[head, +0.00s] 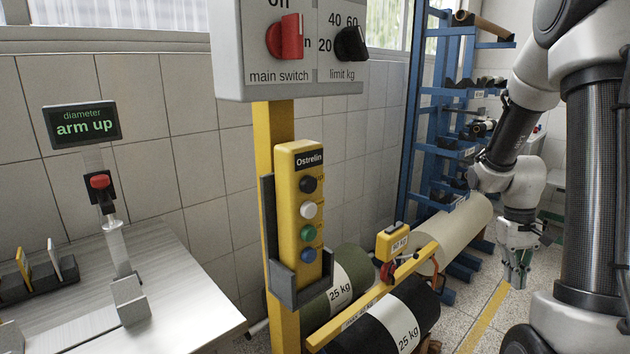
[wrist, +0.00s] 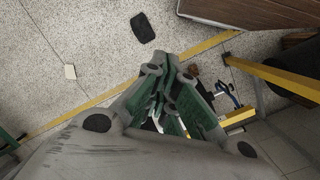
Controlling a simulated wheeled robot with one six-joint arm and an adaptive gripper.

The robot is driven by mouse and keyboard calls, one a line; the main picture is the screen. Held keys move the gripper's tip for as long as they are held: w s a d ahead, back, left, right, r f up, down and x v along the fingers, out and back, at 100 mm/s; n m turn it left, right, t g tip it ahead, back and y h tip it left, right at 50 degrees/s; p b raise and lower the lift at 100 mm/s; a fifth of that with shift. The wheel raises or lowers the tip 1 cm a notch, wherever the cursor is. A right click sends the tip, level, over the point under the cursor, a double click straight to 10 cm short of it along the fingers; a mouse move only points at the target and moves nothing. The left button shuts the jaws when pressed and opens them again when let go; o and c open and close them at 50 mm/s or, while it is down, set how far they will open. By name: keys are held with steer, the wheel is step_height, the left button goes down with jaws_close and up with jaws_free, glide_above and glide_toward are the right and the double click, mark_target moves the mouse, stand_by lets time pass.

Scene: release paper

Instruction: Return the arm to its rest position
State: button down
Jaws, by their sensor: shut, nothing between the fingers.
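My arm shows at the right of the head view, and its wrist hangs down. My gripper (head: 516,274) points at the floor to the right of the cream roll (head: 462,232), apart from it. In the wrist view my gripper (wrist: 168,62) has its green-padded fingers together at the tips, with nothing between them. Below the tips is speckled floor (wrist: 85,60).
A yellow post (head: 284,200) carries a switch box and a yellow button pendant (head: 307,212). A blue rack (head: 425,140) stands behind. A table (head: 170,290) with an "arm up" display (head: 83,124) is at left.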

steer(key=s+a+r+t, duration=0.3)
steer(key=s+a+r, duration=0.3)
steer(key=r, duration=0.4)
steer(key=s+a+r+n+t, duration=0.1)
steer(key=s+a+r+t, duration=0.2)
steer(key=s+a+r, duration=0.4)
step_height(320, 180, up, 3)
steer(key=shift+a+f+t+y, duration=0.1)
steer(key=shift+a+t+y, duration=0.25)
steer(key=shift+a, duration=0.55)
